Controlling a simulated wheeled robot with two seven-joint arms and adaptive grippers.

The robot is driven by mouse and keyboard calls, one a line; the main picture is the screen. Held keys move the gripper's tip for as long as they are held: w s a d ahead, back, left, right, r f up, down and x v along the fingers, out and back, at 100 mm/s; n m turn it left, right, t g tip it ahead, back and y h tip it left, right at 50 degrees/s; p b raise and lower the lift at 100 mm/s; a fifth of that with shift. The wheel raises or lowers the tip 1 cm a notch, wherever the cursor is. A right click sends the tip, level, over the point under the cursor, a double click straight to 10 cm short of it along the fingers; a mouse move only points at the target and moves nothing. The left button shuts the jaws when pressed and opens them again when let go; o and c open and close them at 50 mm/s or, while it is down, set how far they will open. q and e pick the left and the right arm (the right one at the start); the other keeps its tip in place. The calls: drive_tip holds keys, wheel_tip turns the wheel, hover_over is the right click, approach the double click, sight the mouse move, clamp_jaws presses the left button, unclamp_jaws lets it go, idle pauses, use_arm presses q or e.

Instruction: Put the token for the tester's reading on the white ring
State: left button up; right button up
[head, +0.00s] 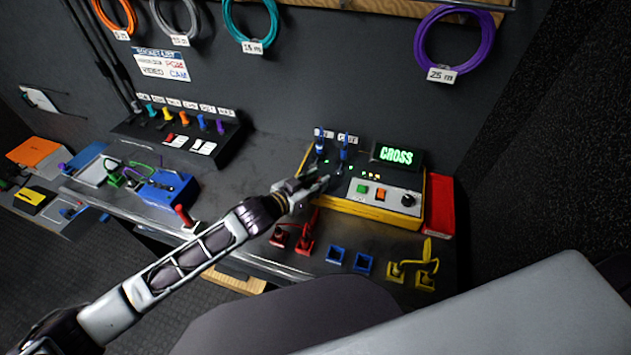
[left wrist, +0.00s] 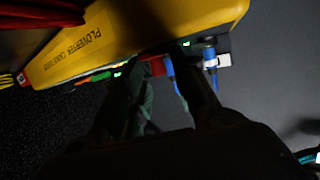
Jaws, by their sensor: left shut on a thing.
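The yellow tester (head: 375,210) stands on the bench with a green display (head: 396,155) that reads CROSS. Blue plugs stand in its two ports at the left, one farther left (head: 320,146) and one to its right (head: 343,150). My left gripper (head: 324,181) is at the tester's left end, beside the right blue plug. In the left wrist view its dark fingers (left wrist: 163,75) are around a blue piece (left wrist: 170,72), apparently that plug, though shadow hides the grip. The tester also shows there (left wrist: 130,40). I cannot make out a token or white ring. My right gripper is not visible.
A red block (head: 440,205) sits right of the tester. A blue box (head: 167,189) and a rack of coloured plugs (head: 185,125) stand left. Bare bench lies between them.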

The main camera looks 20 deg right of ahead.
use_arm(q)
drive_tip(key=o, duration=0.7)
drive_tip(key=shift+o, duration=0.2)
drive_tip(key=shift+r, duration=0.1)
drive_tip(key=v, duration=1.2)
idle(0.6)
